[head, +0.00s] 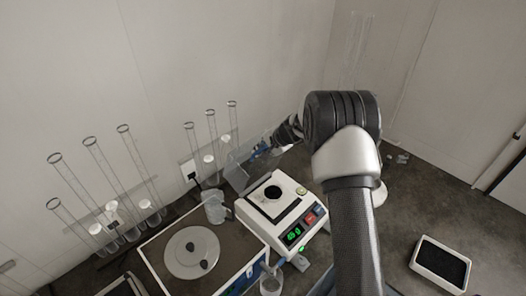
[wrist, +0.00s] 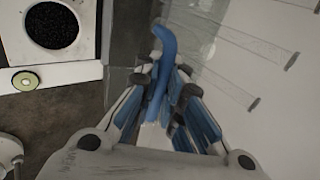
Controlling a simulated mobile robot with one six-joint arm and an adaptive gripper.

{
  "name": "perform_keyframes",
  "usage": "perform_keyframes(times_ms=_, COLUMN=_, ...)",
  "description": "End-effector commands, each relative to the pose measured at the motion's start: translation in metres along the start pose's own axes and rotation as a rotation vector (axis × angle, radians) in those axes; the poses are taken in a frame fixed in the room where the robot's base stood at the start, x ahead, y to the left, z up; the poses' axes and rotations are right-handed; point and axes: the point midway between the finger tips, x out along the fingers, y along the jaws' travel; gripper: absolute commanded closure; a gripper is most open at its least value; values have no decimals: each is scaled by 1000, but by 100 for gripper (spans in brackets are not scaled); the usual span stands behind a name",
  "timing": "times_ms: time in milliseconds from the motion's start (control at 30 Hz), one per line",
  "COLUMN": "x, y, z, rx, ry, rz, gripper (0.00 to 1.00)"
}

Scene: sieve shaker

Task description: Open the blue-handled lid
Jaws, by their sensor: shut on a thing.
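The blue handle (wrist: 164,48) of the lid shows in the wrist view between the fingers of my gripper (wrist: 163,84), which is shut on it. In the head view, my gripper (head: 272,143) is at the back of the white shaker unit (head: 311,216), near the wall, and the handle is mostly hidden. A clear lid panel (head: 237,174) appears to stand raised at the unit's back left edge; its exact angle is hard to tell. The round black-filled opening (head: 272,193) is uncovered. It also shows in the wrist view (wrist: 52,25).
A tray (head: 151,258) with a round grey disc stands at the lower left, with a clear jug (head: 214,208) behind it. Tall glass tubes (head: 140,160) line the wall. A white tray with black contents (head: 441,265) is at the lower right. The right floor area is mostly clear.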

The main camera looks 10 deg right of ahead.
Motion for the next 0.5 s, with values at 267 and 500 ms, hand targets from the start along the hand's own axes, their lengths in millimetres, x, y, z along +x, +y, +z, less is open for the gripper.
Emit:
perform_keyframes(times_ms=267, x=-3, y=-5, z=-2, rx=-10, ry=5, rz=-7, gripper=91)
perform_keyframes(times_ms=500, x=-2, y=-3, z=-1, rx=-6, ry=3, rz=-4, gripper=83)
